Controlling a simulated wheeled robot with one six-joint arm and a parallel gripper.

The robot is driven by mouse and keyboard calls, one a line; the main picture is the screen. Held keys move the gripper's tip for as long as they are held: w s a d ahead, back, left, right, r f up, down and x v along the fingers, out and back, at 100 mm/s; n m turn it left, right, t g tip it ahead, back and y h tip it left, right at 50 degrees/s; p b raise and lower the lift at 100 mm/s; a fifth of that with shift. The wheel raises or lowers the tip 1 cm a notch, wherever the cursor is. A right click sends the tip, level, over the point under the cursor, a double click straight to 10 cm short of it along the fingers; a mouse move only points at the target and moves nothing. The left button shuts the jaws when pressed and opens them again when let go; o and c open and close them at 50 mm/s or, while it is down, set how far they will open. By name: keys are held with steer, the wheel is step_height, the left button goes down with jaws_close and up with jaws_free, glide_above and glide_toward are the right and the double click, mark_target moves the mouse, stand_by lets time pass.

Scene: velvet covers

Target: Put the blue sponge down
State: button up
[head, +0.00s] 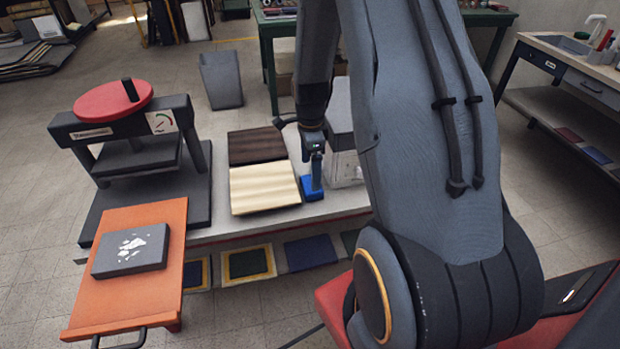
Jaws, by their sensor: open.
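The blue sponge (312,189) is a small blue block on the light bench top, just right of the cream ribbed pad. My gripper (316,170) points down directly above the sponge, with a finger reaching to its top. The jaws are open. The far finger and any small gap between the finger and the sponge are hidden at this angle. The sponge appears to rest on the bench.
A cream pad (264,188) and a dark brown pad (256,146) lie left of the sponge. A grey-lidded clear box (345,168) stands close on its right, partly behind my arm. A press with a red wheel (113,100) and an orange board (139,218) stand left.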

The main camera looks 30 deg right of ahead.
mark_target(310, 183)
step_height(310, 183, up, 6)
steer(key=b, duration=0.1)
steer(key=s+a+r+n, duration=0.4)
steer(key=s+a+n, duration=0.3)
steer(key=n, duration=0.3)
steer(key=s+a+r+n+t, duration=0.1)
steer(key=s+a+r+n, duration=0.3)
steer(key=s+a+n, duration=0.4)
steer(key=n, duration=0.3)
steer(key=shift+s, duration=0.15)
steer(key=shift+o, duration=0.5)
